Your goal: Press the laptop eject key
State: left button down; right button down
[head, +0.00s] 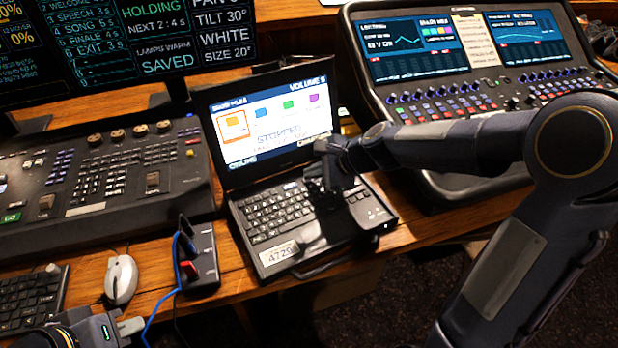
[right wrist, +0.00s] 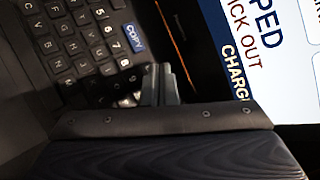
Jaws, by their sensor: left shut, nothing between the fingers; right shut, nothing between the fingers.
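The open laptop (head: 258,178) stands mid-desk, its lit screen (head: 268,118) reading "STOPPED" and "VOLUME 5". My right gripper (head: 327,196) is shut and empty, pointing down over the upper right of the laptop keyboard (head: 275,212). In the right wrist view its closed fingertips (right wrist: 161,72) are close to the keys, beside a blue COPY key (right wrist: 134,38); I cannot tell whether they touch. Part of another blue key shows by the fingers. No key is readable as eject; it may be hidden by the gripper. My left gripper (head: 131,326) is shut and empty at the bottom left.
A control desk (head: 100,190) lies left of the laptop, a large mixing console (head: 475,95) to its right. A small box (head: 202,262) with a blue cable, a mouse (head: 121,279) and a keyboard (head: 32,302) are at the front left.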

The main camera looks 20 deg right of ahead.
jog(key=shift+r+p, duration=0.7)
jog(key=shift+r, duration=0.05)
notch_tip(320, 180, up, 5)
jog(key=p, duration=0.5)
dwell(0.5)
jog(key=s+d+r+n, duration=0.1)
jog(key=s+r+n, duration=0.3)
jog(key=s, duration=0.3)
jog(key=s+d+r+n, duration=0.1)
jog(key=s+r+n, duration=0.25)
jog(key=s, duration=0.25)
jog(key=s+d+f+n+h, duration=0.1)
jog(key=s+n, duration=0.3)
jog(key=s, duration=0.3)
jog(key=s+d+f+n+g+h+p, duration=0.1)
jog(key=s+d+n, duration=0.1)
jog(key=s+n, duration=0.3)
jog(key=shift+s+f+h, duration=0.25)
jog(key=shift+s+h, duration=0.05)
jog(key=shift+s, duration=0.8)
